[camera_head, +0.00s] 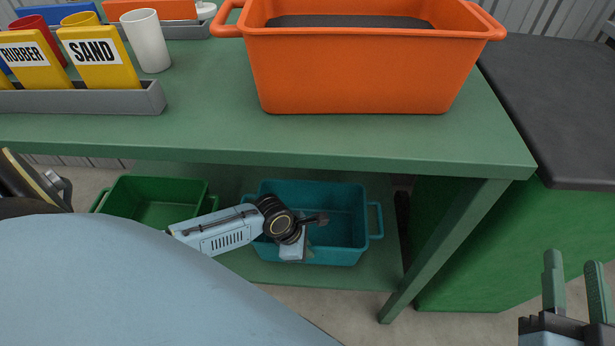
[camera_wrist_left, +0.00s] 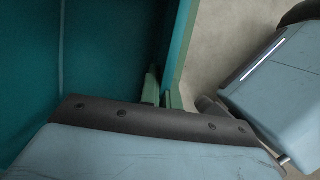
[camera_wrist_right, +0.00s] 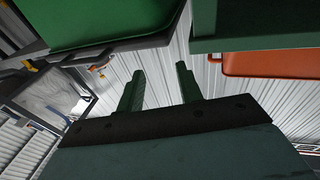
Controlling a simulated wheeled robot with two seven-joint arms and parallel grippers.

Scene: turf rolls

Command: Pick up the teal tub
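The teal tub (camera_head: 335,215) sits upright on the lower shelf under the green table, in the middle of the head view. It is open-topped and looks empty, with a handle at each end. My left gripper (camera_head: 295,248) is at the tub's near wall; its fingertips are hidden in the head view. In the left wrist view the narrow-set fingers (camera_wrist_left: 161,92) lie on either side of the teal wall (camera_wrist_left: 180,48) and appear shut on it. My right gripper (camera_head: 575,275) is open and empty at the lower right; its spread fingers show in the right wrist view (camera_wrist_right: 160,90).
A green tub (camera_head: 155,200) stands left of the teal tub on the lower shelf (camera_head: 340,276). The tabletop (camera_head: 210,120) overhangs both. An orange tub (camera_head: 355,70) is on top. A table leg (camera_head: 440,255) and a green, dark-topped block (camera_head: 500,240) are to the right.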

